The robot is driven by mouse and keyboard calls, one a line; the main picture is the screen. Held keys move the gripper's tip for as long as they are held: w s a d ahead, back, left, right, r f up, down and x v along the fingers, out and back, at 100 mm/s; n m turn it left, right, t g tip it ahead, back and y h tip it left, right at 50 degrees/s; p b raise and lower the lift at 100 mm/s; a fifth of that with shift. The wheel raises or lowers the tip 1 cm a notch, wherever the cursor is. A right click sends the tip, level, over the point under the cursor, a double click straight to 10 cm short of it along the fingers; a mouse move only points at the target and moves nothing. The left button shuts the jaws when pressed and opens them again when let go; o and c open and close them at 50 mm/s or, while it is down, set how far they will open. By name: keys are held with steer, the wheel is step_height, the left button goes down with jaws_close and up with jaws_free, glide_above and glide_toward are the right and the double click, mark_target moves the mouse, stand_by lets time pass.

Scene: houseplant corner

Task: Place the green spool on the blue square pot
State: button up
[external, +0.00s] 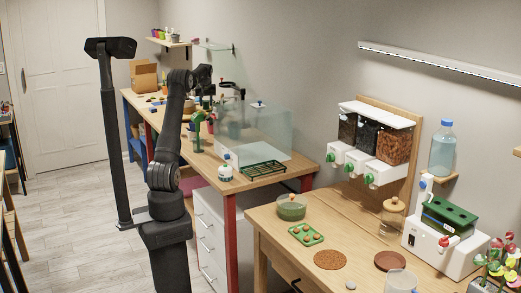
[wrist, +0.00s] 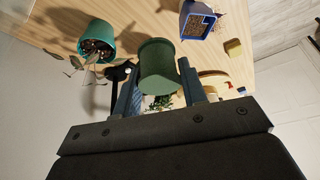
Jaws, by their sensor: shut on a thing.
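The green spool (wrist: 158,58) is between the two fingers of my gripper (wrist: 159,80) in the wrist view. My gripper is shut on it and holds it over the wooden table. The blue square pot (wrist: 186,22) stands at the upper right of the wrist view, apart from the spool, with brown filling showing inside. In the external view my arm reaches over the far table, and its small dark gripper end (external: 205,90) is hard to make out. I cannot clearly identify the spool or the blue pot there.
A round teal pot (wrist: 103,29) with a drooping plant stands left of the spool. A small yellow block (wrist: 233,47) lies right of the blue pot. In the external view a clear panel (external: 262,132) and a green rack (external: 262,170) stand on the same table.

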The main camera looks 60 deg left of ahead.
steer(key=s+a+f, duration=0.1)
steer(key=a+f, duration=0.1)
steer(key=s+a+f, duration=0.1)
steer(key=a, duration=0.2)
steer(key=s+a+f, duration=0.2)
steer(key=a, duration=0.1)
steer(key=shift+a+f, duration=0.1)
steer(key=shift+f, duration=0.2)
steer(key=shift+s+f, duration=0.1)
steer(key=shift+f, duration=1.95)
steer(key=shift+f, duration=0.2)
steer(key=o, duration=1)
steer(key=shift+o, duration=0.2)
steer(key=shift+r, duration=0.1)
steer(key=v, duration=1.2)
